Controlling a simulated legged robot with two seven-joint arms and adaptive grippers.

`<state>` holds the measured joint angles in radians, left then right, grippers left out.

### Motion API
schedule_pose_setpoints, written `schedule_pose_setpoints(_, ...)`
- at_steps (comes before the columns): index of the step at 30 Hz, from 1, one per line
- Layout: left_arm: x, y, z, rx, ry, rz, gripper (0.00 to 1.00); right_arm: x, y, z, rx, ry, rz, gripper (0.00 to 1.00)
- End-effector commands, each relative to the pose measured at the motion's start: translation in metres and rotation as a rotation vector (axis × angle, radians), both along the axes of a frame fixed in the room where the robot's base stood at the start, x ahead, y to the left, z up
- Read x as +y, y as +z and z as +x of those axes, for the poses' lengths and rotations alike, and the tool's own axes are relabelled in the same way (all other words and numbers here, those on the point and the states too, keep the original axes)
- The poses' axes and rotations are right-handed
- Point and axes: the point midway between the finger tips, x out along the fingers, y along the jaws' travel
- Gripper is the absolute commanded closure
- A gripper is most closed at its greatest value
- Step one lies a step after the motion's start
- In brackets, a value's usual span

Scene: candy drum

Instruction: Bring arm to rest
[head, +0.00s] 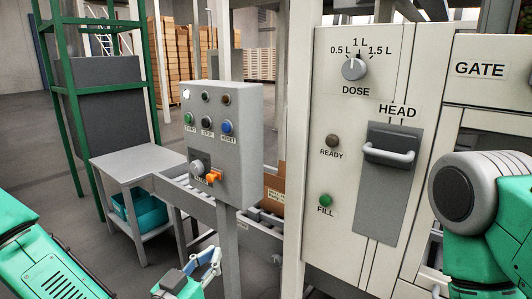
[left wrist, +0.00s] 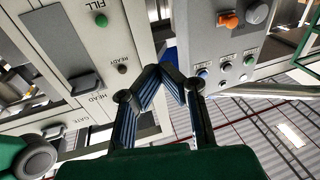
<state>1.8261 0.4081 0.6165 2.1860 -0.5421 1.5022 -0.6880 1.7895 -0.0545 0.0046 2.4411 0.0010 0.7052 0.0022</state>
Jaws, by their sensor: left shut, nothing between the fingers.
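My left gripper (head: 208,264) shows at the bottom of the head view, below the grey button box. In the left wrist view the left gripper (left wrist: 170,72) has its fingertips together, with nothing between them. It is apart from the button box and from the machine's cream panel. My left arm comes in at the lower left of the head view. A green and black link of my right arm stands at the right edge, in front of the machine. My right gripper is not in view.
The button box (head: 222,150) carries several buttons and an orange-marked knob. The cream panel (head: 318,120) has a dose dial (head: 354,69) and a head handle (head: 388,155). A grey table (head: 137,161) stands left, with a teal bin (head: 128,206) below. A conveyor with a cardboard box (head: 274,192) runs behind.

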Motion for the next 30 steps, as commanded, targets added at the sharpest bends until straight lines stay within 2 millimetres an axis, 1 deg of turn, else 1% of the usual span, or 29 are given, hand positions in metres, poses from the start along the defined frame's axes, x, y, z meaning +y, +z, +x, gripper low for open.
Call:
schedule_pose_setpoints(1,-0.007,-0.036,-0.013,0.087,-0.038,0.024,1.00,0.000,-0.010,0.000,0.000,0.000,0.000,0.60)
schedule_pose_setpoints(2,-0.008,-0.055,-0.020,0.142,-0.054,0.037,1.00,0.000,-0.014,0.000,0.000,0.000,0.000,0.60)
schedule_pose_setpoints(3,-0.010,-0.084,-0.033,0.227,-0.080,0.057,1.00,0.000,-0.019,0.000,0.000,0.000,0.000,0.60)
schedule_pose_setpoints(5,-0.010,-0.126,-0.054,0.357,-0.109,0.088,1.00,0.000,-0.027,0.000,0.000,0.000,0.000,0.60)
schedule_pose_setpoints(6,-0.007,-0.153,-0.070,0.445,-0.123,0.110,1.00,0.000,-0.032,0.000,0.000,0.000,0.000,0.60)
schedule_pose_setpoints(8,0.001,-0.192,-0.095,0.577,-0.132,0.144,1.00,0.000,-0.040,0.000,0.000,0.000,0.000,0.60)
schedule_pose_setpoints(9,0.008,-0.216,-0.112,0.667,-0.133,0.167,1.00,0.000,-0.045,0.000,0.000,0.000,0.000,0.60)
schedule_pose_setpoints(11,0.022,-0.251,-0.139,0.801,-0.121,0.204,1.00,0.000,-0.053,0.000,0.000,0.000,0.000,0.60)
schedule_pose_setpoints(12,0.034,-0.272,-0.159,0.892,-0.107,0.230,1.00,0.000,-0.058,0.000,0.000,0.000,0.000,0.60)
schedule_pose_setpoints(14,0.055,-0.301,-0.187,1.024,-0.074,0.269,1.00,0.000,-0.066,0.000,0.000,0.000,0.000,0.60)
schedule_pose_setpoints(15,0.070,-0.317,-0.206,1.108,-0.043,0.295,1.00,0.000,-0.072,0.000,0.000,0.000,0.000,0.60)
schedule_pose_setpoints(17,0.094,-0.336,-0.232,1.225,0.012,0.330,1.00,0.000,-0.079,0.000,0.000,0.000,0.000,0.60)
schedule_pose_setpoints(18,0.109,-0.346,-0.248,1.293,0.052,0.352,1.00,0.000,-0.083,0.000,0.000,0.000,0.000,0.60)
schedule_pose_setpoints(21,0.141,-0.361,-0.280,1.428,0.149,0.394,1.00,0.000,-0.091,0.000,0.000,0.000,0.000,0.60)
schedule_pose_setpoints(22,0.149,-0.363,-0.287,1.458,0.176,0.404,1.00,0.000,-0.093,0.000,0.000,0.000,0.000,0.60)
schedule_pose_setpoints(25,0.167,-0.366,-0.303,1.522,0.240,0.423,1.00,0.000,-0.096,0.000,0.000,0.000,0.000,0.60)
schedule_pose_setpoints(27,0.173,-0.366,-0.308,1.544,0.262,0.429,1.00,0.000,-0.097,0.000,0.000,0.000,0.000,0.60)
schedule_pose_setpoints(30,0.174,-0.365,-0.310,1.550,0.269,0.429,1.00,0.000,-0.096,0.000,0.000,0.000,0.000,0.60)
